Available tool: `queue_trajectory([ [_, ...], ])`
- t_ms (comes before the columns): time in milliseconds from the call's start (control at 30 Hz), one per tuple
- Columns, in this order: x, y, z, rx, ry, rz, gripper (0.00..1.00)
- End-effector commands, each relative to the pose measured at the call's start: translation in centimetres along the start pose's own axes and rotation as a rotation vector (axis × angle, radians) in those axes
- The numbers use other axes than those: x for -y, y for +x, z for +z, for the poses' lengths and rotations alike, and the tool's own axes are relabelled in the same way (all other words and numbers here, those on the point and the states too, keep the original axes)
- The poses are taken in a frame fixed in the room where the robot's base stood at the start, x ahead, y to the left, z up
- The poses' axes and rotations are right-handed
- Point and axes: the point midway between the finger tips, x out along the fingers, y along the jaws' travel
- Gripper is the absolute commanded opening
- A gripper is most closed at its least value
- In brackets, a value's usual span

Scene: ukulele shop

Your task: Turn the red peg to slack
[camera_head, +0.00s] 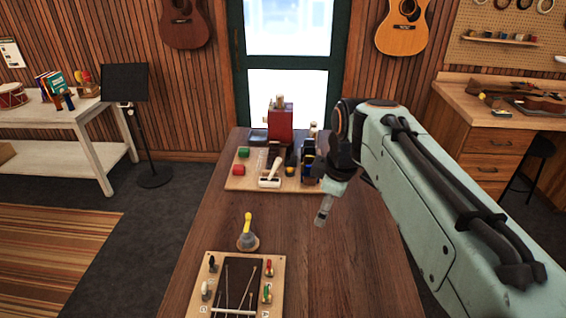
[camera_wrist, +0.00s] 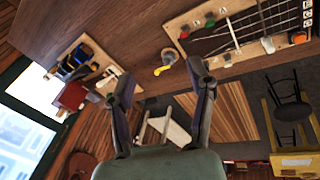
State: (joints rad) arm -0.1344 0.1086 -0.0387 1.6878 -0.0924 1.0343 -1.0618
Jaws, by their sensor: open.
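The red peg (camera_head: 269,268) stands at the far right corner of a light wooden peg board (camera_head: 196,300) at the near end of the table. It also shows in the wrist view (camera_wrist: 184,31), at the board's left end. A green peg (camera_head: 267,292) stands nearer on the same side. A black peg (camera_head: 212,264) and a pale grey peg (camera_head: 206,288) stand on the left side. My gripper (camera_head: 322,214) is above the table, beyond and to the right of the board, apart from the red peg. Its fingers (camera_wrist: 162,80) are spread and empty.
A yellow-handled tool on a round grey base (camera_head: 247,241) stands just beyond the peg board. The table (camera_head: 330,270) right of the peg board is clear.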

Motion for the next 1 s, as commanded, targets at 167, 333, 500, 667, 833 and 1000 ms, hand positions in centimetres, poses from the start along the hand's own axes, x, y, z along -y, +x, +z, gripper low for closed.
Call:
queue_trajectory([
  [167, -3.5, 9.5, -6.0, 0.023, -0.199, -0.069, 0.54],
  [333, -1.4, 18.6, -8.8, 0.07, -0.27, -0.177, 0.54],
  [500, 2.2, 23.7, -8.9, 0.119, -0.312, -0.278, 0.54],
  [667, 3.4, 25.4, -9.0, 0.124, -0.326, -0.292, 0.54],
  [833, 4.1, 28.1, -8.5, 0.123, -0.324, -0.292, 0.54],
  [1000, 4.6, 30.0, -8.2, 0.123, -0.324, -0.291, 0.54],
])
